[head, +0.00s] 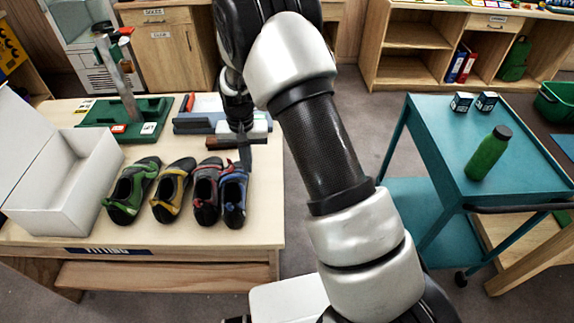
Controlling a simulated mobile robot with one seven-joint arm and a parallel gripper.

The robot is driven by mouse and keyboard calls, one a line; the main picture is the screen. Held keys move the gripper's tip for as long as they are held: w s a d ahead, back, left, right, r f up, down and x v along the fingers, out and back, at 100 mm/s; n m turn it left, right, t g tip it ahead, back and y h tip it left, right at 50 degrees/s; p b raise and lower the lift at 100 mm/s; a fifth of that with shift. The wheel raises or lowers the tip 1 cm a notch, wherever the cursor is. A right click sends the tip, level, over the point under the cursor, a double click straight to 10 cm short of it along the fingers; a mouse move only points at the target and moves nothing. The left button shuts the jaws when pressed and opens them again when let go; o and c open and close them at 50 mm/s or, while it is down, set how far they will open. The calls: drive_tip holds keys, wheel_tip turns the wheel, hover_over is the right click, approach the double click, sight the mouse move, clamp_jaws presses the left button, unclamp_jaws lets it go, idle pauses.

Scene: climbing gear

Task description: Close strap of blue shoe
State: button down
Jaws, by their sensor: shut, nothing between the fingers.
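The blue shoe (234,196) is the rightmost of the climbing shoes in a row on the wooden bench, near its right edge. It has a black sole and blue upper, with its toe toward the front of the bench. My gripper (245,168) is over the heel end of the blue shoe, pointing down, with its fingers shut and empty. I cannot tell whether it touches the shoe. The strap is too small to make out, and my gripper partly hides the shoe's back end.
Red-grey (207,193), yellow (172,191) and green (133,192) shoes stand to the left of the blue one. An open white box (62,185) is at the bench's left. A green-based stand (127,115) is behind. A teal cart (480,140) with a green bottle (489,154) stands right.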

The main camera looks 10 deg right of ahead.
wheel_tip(320, 180, up, 7)
drive_tip(key=p, duration=0.3)
drive_tip(key=shift+f, duration=0.2)
idle(0.3)
drive_tip(key=s+d+r+t, duration=0.1)
drive_tip(key=s+d+r, duration=0.25)
drive_tip(key=r, duration=0.65)
drive_tip(key=s+d+r+t, duration=0.15)
drive_tip(key=s+r, duration=0.35)
drive_tip(key=r, duration=0.5)
drive_tip(key=s+d+r+n+t, duration=0.1)
drive_tip(key=s+d+r, duration=0.2)
drive_tip(key=s, duration=0.6)
drive_tip(key=s+d+r+n+t, duration=0.1)
drive_tip(key=s+r, duration=0.4)
drive_tip(key=s, duration=0.5)
drive_tip(key=d+t, duration=0.1)
drive_tip(key=d, duration=0.1)
drive_tip(key=shift+d, duration=0.3)
drive_tip(key=shift+w+a, duration=0.1)
